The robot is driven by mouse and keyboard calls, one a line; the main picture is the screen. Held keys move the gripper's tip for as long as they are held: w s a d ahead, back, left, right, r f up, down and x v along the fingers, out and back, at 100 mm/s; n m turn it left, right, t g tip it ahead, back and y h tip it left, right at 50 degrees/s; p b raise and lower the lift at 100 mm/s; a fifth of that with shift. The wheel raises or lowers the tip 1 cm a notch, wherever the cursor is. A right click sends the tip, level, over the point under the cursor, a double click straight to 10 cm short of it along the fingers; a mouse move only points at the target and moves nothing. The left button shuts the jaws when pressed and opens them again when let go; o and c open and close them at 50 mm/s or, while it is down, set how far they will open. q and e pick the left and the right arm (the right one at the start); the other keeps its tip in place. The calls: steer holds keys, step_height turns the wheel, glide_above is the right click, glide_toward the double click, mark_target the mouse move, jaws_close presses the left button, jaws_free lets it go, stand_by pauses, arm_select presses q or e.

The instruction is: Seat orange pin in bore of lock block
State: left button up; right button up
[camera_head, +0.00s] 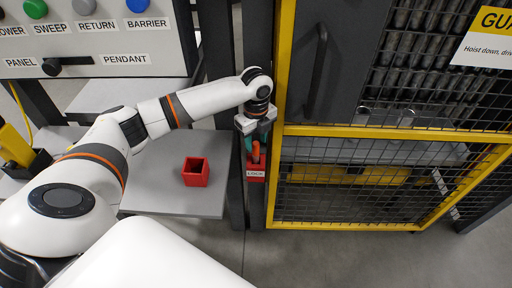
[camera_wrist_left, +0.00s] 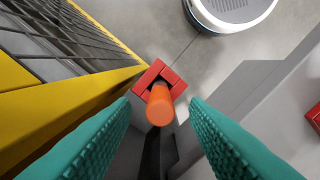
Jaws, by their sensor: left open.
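The red lock block (camera_head: 256,175) is mounted on the dark post beside the yellow-framed gate and carries a white label. The orange pin (camera_head: 256,152) stands upright at the lock block. In the left wrist view the pin (camera_wrist_left: 160,105) rises from the dark square opening of the red block (camera_wrist_left: 146,79); its lower end is hidden, so its depth cannot be told. My left gripper (camera_head: 257,142) is above the block. Its teal fingers (camera_wrist_left: 160,125) are apart on either side of the pin, with gaps showing. My right gripper is not in view.
A red open-topped box (camera_head: 195,172) sits on the grey shelf (camera_head: 150,192) to the left. The yellow gate frame (camera_head: 345,227) with wire mesh stands close on the right. A button panel (camera_head: 100,35) is at upper left. Open floor lies below the block.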

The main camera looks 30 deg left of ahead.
arm_select(q)
step_height(320, 180, up, 8)
steer(key=shift+f, duration=0.2)
stand_by(0.4)
